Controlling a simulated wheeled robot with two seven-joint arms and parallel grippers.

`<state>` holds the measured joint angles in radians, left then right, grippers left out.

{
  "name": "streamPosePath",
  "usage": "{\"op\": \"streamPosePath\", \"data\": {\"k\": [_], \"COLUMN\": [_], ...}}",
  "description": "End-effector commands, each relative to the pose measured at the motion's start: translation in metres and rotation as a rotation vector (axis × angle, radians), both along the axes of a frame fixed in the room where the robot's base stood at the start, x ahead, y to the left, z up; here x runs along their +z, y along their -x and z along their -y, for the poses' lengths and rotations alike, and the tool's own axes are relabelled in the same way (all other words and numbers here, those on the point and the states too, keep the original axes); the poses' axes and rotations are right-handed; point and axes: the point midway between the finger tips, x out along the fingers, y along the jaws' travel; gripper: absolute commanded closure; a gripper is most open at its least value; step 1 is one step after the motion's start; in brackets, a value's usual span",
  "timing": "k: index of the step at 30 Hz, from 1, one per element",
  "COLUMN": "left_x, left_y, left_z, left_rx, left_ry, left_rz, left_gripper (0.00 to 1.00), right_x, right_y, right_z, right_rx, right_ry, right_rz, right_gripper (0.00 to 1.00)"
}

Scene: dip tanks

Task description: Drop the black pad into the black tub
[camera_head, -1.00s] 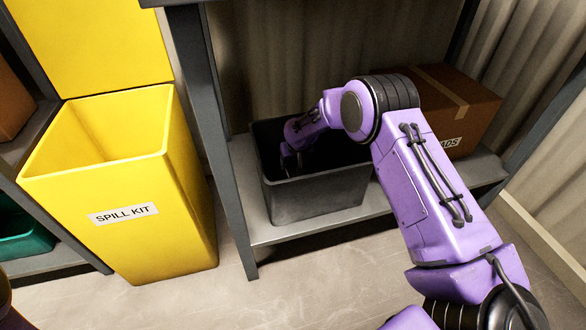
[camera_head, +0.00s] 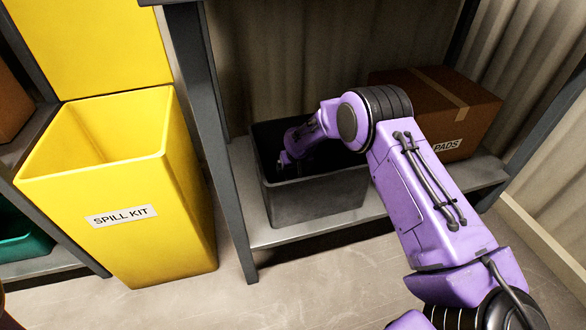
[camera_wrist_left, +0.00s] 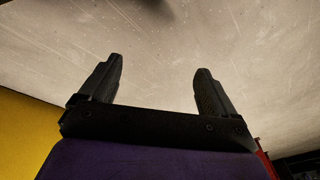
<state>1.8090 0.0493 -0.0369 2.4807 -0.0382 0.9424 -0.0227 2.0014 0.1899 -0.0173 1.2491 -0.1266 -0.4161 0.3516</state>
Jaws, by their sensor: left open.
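The black tub (camera_head: 318,198) stands on the low grey shelf in the head view. My right arm reaches over its rim, and my right gripper (camera_head: 287,165) is down inside the tub near its left wall. The dark interior hides the right fingertips, so I cannot see whether they are open or shut. I cannot make out the black pad in any view. My left gripper (camera_wrist_left: 158,88) shows in the left wrist view, with its two fingers wide apart, nothing between them, and the pale floor beyond.
A yellow spill kit bin (camera_head: 190,215) stands left of the shelf post (camera_head: 222,150). A brown carton (camera_head: 465,105) labelled PADS sits on the shelf right of the tub. A teal bin (camera_head: 20,235) is at the far left. The floor in front of the shelf is clear.

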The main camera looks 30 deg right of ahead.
Motion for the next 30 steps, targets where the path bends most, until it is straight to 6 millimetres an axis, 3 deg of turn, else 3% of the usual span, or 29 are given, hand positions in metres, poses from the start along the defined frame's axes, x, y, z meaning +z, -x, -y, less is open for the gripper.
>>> {"op": "streamPosePath", "data": {"k": [8,10,15,21,24,30], "left_x": [0.001,0.002,0.031,0.051,0.056,0.057], "left_y": [-0.001,-0.001,-0.017,-0.021,-0.022,-0.022], "left_z": [0.0,0.0,-0.004,-0.006,-0.007,-0.007], "left_rx": [0.002,0.007,0.122,0.141,0.139,0.138], "left_ry": [-0.001,-0.003,-0.058,-0.071,-0.072,-0.072], "left_rz": [0.003,0.01,0.163,0.195,0.195,0.194], "left_gripper": [0.1,0.1,0.1,0.1,0.1,0.1], "right_x": [0.006,0.017,0.063,0.106,0.118,0.124], "right_y": [-0.001,-0.001,0.015,0.035,0.04,0.044], "right_z": [0.0,0.0,-0.005,-0.009,-0.01,-0.011], "right_rx": [0.0,0.001,0.001,0.0,0.0,0.0], "right_ry": [0.0,-0.001,0.0,-0.001,-0.001,0.0], "right_rz": [0.003,0.004,0.002,0.001,0.001,0.001], "right_gripper": [0.09,0.09,0.09,0.09,0.09,0.09]}}
